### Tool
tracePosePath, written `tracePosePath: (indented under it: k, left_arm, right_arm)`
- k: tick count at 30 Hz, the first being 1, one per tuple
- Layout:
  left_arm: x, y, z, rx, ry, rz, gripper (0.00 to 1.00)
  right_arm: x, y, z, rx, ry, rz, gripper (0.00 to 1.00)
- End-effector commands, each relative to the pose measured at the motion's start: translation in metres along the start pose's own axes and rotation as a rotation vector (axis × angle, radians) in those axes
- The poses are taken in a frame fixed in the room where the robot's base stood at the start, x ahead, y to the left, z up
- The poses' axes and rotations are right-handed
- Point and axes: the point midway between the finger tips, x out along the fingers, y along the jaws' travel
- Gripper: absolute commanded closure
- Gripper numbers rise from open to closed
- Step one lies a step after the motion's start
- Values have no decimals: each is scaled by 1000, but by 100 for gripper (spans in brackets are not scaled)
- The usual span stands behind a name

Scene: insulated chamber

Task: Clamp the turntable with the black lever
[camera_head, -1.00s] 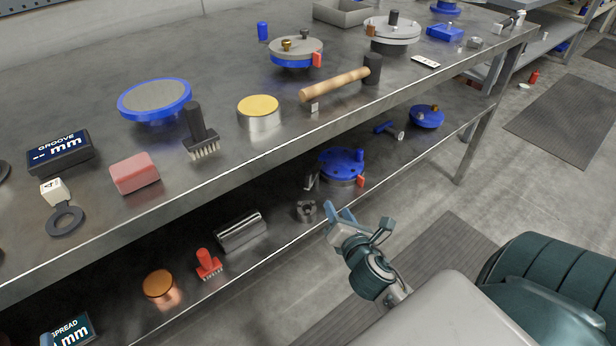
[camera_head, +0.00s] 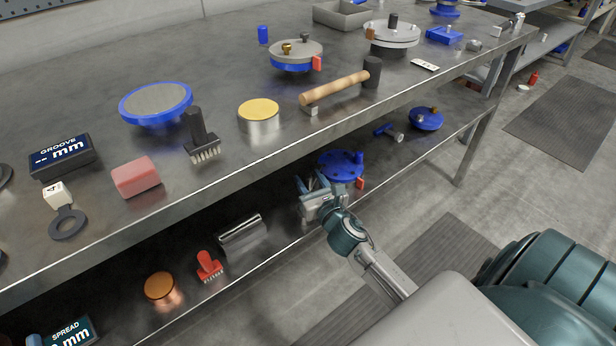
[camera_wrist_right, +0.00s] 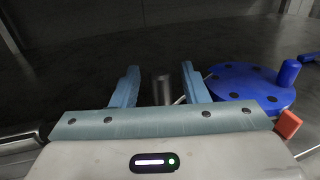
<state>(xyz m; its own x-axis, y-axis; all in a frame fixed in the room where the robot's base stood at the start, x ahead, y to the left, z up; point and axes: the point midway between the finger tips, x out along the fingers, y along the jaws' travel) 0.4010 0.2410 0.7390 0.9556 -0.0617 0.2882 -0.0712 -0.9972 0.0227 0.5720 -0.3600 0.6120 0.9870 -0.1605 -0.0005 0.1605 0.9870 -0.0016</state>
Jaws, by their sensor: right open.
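A grey round turntable (camera_head: 403,37) at the back right of the bench top carries an upright black piece (camera_head: 393,20); I cannot tell whether this is the black lever. On the lower shelf a blue round turntable (camera_head: 338,165) has a blue post and a red lever (camera_head: 360,183); it also shows right of my fingers in the wrist view (camera_wrist_right: 245,85). My right gripper (camera_head: 309,184) is open over the lower shelf, just left of this blue turntable. In the wrist view a grey metal post (camera_wrist_right: 162,88) stands between its fingers (camera_wrist_right: 160,68); contact is unclear. My left gripper is out of view.
The bench top's front edge (camera_head: 245,157) overhangs the lower shelf. Another blue disc (camera_head: 426,120) is farther right.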

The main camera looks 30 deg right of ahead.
Motion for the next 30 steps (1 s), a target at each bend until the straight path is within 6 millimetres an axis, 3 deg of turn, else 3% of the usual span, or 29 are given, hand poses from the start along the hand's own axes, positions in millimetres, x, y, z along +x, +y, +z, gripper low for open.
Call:
tracePosePath:
  k: [5,13,14,20,30]
  left_arm:
    - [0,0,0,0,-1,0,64]
    - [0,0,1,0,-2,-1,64]
    - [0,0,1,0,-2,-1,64]
    - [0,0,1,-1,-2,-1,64]
    - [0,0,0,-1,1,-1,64]
  right_arm:
    - [12,0,0,1,0,0,59]
    - [14,0,0,1,0,0,59]
    - [14,0,0,1,0,0,61]
    - [13,0,0,1,0,0,100]
    - [14,2,0,4,0,-26,100]
